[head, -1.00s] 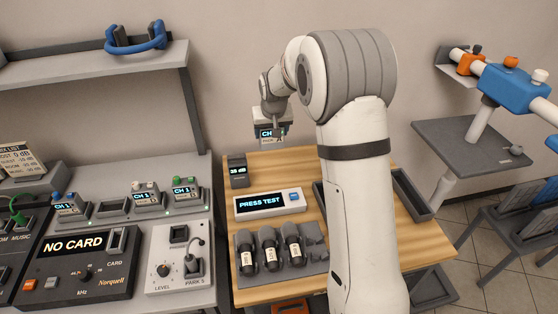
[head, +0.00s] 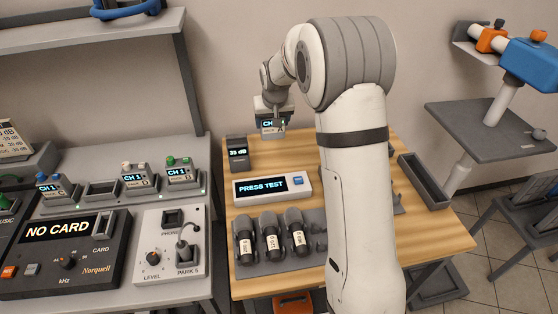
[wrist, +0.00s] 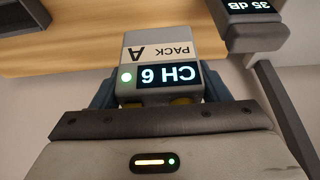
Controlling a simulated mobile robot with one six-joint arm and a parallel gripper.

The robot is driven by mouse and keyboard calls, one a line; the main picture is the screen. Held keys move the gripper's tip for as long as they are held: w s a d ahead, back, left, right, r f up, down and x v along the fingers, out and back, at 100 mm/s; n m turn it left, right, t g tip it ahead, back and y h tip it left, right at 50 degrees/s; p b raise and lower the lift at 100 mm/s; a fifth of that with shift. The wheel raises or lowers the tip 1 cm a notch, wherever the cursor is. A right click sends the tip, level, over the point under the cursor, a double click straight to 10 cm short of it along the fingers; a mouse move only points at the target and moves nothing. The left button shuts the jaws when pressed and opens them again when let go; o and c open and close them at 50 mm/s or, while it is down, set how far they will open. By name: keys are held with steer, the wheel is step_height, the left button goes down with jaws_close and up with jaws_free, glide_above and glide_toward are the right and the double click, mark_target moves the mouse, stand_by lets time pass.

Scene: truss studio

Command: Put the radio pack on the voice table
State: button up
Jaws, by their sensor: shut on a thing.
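The radio pack (head: 270,127) is a small grey box with a lit channel screen. In the wrist view the pack (wrist: 170,50) shows upside down, with a "CH 6" screen, a green light and a "PACK A" label. My gripper (wrist: 172,95) is shut on it, with dark blue fingers on both sides. In the head view my gripper (head: 273,110) holds the pack by the wooden table's (head: 440,222) back edge. I cannot tell its height above the wood. Which table is the voice table is not marked.
A "35 dB" unit (head: 238,153) stands left of the pack. A "PRESS TEST" box (head: 272,187) and a rack with several microphones (head: 272,238) lie nearer. The grey left bench (head: 110,205) holds other packs (head: 138,178) and a "NO CARD" console (head: 65,255). My arm hides the table's middle.

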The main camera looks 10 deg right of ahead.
mark_target(273, 129)
step_height(273, 129, down, 3)
steer(key=shift+f+b, duration=0.1)
steer(key=shift+b, duration=0.6)
step_height(273, 129, down, 9)
steer(key=shift+f, duration=0.15)
steer(key=shift+f, duration=0.1)
steer(key=o, duration=1.1)
